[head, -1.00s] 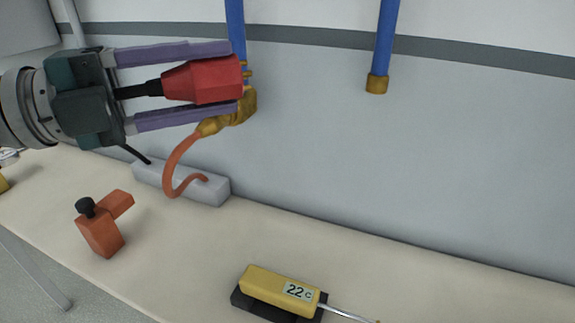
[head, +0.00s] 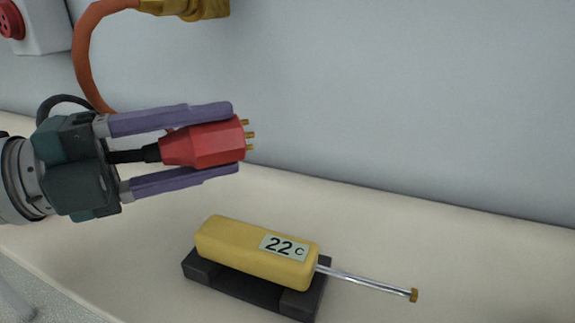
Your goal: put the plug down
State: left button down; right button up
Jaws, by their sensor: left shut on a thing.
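A red plug (head: 205,144) with brass pins pointing right is held between the purple fingers of my left gripper (head: 232,139). A black cable runs from the plug's back toward the wrist. The gripper is shut on the plug, which appears held above the pale bench (head: 420,222). My right gripper is not in view.
A yellow thermometer (head: 235,246) reading 22 C rests on a black stand (head: 240,288), its metal probe (head: 365,284) pointing right. A brass fitting (head: 200,9) with an orange hose (head: 90,60) hangs at the top left. The bench's right side looks clear.

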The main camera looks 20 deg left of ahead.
pick_arm(q)
notch_tip(320, 180, down, 4)
jog(key=b, duration=0.3)
jog(key=shift+s+d+f+b, duration=0.1)
jog(key=shift+f+b, duration=0.1)
jog(key=shift+b, duration=0.15)
jog(key=shift+f, duration=0.15)
jog(key=shift+r, duration=0.2)
jog(key=shift+f, duration=0.25)
jog(key=shift+c, duration=1.1)
grip_release()
jog(key=shift+r, duration=0.2)
jog(key=v, duration=1.2)
